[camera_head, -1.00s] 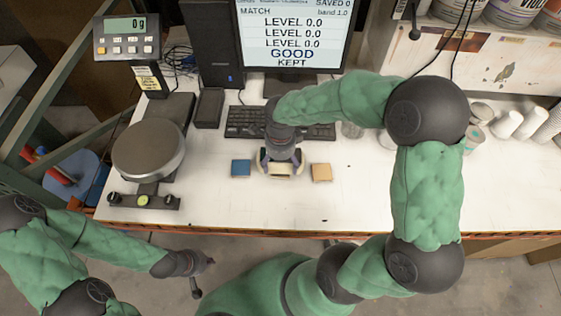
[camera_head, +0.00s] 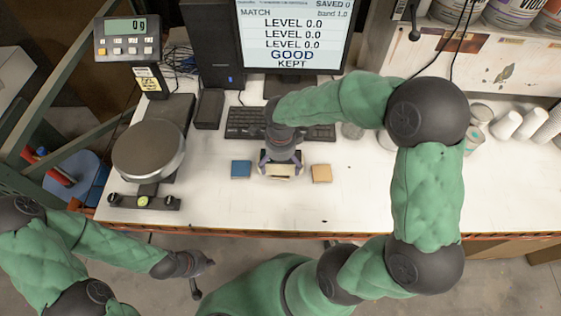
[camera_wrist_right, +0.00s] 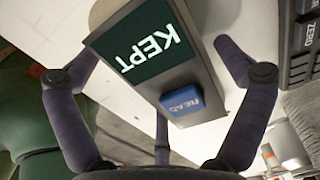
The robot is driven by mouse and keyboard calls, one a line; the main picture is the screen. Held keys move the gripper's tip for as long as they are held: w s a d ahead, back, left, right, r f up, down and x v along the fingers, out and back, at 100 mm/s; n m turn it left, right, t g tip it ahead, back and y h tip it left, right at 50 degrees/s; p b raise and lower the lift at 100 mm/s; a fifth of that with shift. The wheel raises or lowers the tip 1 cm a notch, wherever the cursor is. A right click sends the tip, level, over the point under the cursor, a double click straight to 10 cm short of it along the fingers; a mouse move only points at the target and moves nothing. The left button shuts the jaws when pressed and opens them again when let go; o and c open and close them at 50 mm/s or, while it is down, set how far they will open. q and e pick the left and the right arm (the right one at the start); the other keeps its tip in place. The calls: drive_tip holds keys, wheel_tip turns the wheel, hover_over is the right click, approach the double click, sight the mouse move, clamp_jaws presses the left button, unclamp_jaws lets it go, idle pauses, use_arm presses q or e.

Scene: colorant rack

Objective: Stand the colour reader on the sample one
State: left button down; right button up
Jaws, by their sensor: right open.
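The colour reader (camera_wrist_right: 150,55) is a grey block with a dark screen reading KEPT and a blue READ button.
The monitor (camera_head: 292,35) reads LEVEL 0.0 on several lines, GOOD and KEPT. A keyboard (camera_head: 243,121) lies behind the reader. A scale (camera_head: 147,150) stands at left, cups (camera_head: 506,124) at right. The bench front (camera_head: 290,213) is clear.

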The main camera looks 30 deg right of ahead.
wheel_tip(320, 180, up, 12)
drive_tip(key=shift+f+p, duration=0.1)
drive_tip(key=shift+p, duration=0.75)
